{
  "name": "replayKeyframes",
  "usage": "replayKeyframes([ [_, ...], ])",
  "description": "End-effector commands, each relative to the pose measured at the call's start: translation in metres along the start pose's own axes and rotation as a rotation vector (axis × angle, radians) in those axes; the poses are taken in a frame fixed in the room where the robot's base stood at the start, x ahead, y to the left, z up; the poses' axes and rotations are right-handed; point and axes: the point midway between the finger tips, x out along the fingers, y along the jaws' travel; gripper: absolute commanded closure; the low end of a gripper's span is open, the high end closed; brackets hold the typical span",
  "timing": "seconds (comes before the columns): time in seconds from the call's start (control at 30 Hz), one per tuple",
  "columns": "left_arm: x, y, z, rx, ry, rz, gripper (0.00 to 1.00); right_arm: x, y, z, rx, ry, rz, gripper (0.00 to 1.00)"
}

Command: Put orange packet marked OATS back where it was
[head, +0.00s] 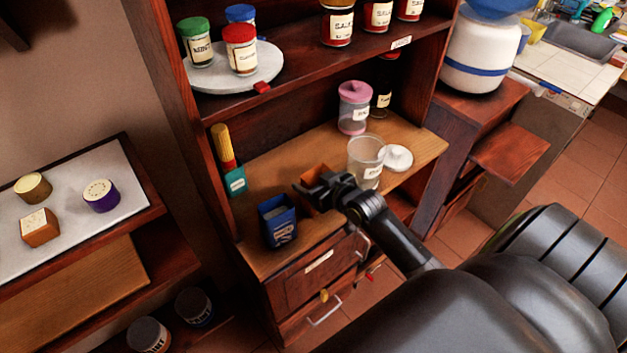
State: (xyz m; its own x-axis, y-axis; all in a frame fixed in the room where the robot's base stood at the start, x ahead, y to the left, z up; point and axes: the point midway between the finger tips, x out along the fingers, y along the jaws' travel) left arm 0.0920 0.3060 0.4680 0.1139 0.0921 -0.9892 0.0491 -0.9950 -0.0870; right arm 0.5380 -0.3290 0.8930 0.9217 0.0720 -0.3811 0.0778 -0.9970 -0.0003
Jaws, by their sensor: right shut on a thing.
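The orange packet (314,174) is at the wooden counter of the shelf unit, mostly hidden by my right gripper (318,191). Orange shows above and below the black fingers, and its label cannot be read. My right gripper is shut on the packet, its arm coming in from the lower right. I cannot tell whether the packet touches the counter. My left gripper is not in view.
A blue packet (278,221) stands left of the gripper, near the counter's front edge. A clear jar (366,160) stands close to its right, beside a white lid (398,157). A pink-lidded jar (354,108) is behind. A teal holder (236,180) stands at left.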

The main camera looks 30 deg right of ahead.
Motion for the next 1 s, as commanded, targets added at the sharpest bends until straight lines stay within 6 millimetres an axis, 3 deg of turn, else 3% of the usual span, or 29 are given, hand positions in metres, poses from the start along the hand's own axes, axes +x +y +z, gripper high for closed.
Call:
replayKeyframes([
  [0.13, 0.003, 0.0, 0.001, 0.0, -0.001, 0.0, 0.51, 0.001, 0.0, 0.002, 0.0, 0.002, 0.0, 0.61],
  [0.17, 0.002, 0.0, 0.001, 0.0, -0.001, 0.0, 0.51, 0.001, 0.0, 0.002, 0.0, 0.001, 0.0, 0.29],
  [0.3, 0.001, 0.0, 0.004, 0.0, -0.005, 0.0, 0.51, 0.001, 0.0, 0.002, 0.0, 0.0, 0.0, 0.11],
  [0.67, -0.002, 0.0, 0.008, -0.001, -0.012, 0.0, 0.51, -0.001, 0.0, -0.003, 0.0, 0.001, 0.0, 0.1],
  [0.87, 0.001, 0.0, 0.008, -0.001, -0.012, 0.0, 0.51, -0.024, 0.0, 0.0, -0.002, 0.0, 0.0, 0.1],
  [1.0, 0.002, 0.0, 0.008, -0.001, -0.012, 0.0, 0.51, -0.052, 0.001, 0.001, -0.002, -0.001, 0.0, 0.1],
])
